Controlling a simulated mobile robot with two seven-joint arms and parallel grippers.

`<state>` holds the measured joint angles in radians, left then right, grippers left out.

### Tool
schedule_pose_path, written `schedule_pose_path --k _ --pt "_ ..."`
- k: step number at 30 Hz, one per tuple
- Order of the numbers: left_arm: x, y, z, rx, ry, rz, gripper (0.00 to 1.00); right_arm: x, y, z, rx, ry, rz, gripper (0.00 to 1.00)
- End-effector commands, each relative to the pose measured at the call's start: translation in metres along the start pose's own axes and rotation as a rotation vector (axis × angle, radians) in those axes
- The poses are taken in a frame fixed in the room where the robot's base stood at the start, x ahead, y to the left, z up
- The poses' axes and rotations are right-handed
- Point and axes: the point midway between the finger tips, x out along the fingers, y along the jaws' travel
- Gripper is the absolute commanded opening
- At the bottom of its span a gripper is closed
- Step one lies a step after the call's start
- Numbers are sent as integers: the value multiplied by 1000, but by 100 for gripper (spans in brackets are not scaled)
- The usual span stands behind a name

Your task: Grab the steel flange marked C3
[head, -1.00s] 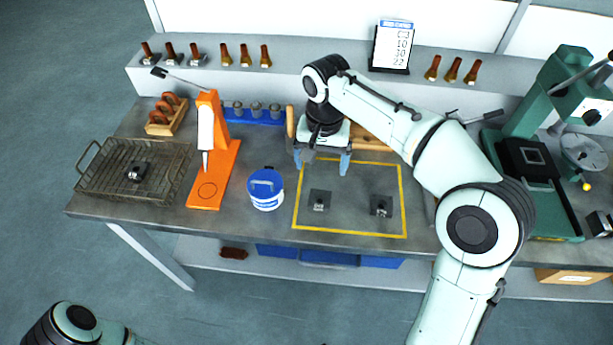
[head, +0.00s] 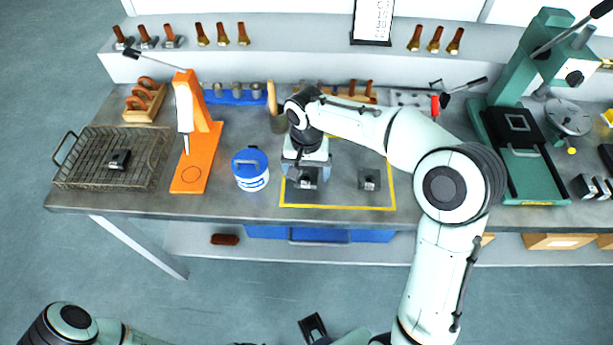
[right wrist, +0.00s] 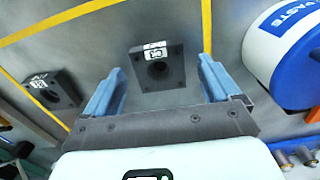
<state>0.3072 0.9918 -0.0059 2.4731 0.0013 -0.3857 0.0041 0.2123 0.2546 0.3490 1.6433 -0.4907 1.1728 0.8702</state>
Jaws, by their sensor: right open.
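A dark square steel flange (right wrist: 158,72) with a round bore and a white tag, which appears to read C3, lies on the bench in the right wrist view. It also shows as the left flange in the yellow frame in the head view (head: 308,183). My right gripper (right wrist: 160,66) is open above it, its blue fingers on either side, apart from it. In the head view the right gripper (head: 307,171) partly covers it. A second flange (head: 369,179) lies to its right; its tag is unreadable.
A yellow outline (head: 340,207) surrounds both flanges. A blue-lidded white tub (head: 250,172) stands just left. Further left are an orange stand (head: 196,160) and a wire basket (head: 85,172) holding another dark block. A green press (head: 520,150) stands at the right.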

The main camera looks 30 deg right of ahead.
Motion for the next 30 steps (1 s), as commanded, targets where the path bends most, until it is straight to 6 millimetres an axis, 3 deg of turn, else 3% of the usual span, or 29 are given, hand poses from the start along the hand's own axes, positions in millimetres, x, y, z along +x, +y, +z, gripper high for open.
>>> schedule_pose_path --k 8,15,25,30 --pt "0 0 0 0 0 0 85 4 0 0 0 2 -1 89" --pt "0 0 0 0 0 0 85 4 0 0 0 1 -1 16" --pt "0 0 0 0 0 0 85 0 0 0 0 3 -2 16" --pt "-3 1 0 0 1 0 85 -17 -1 -1 0 6 -3 16"
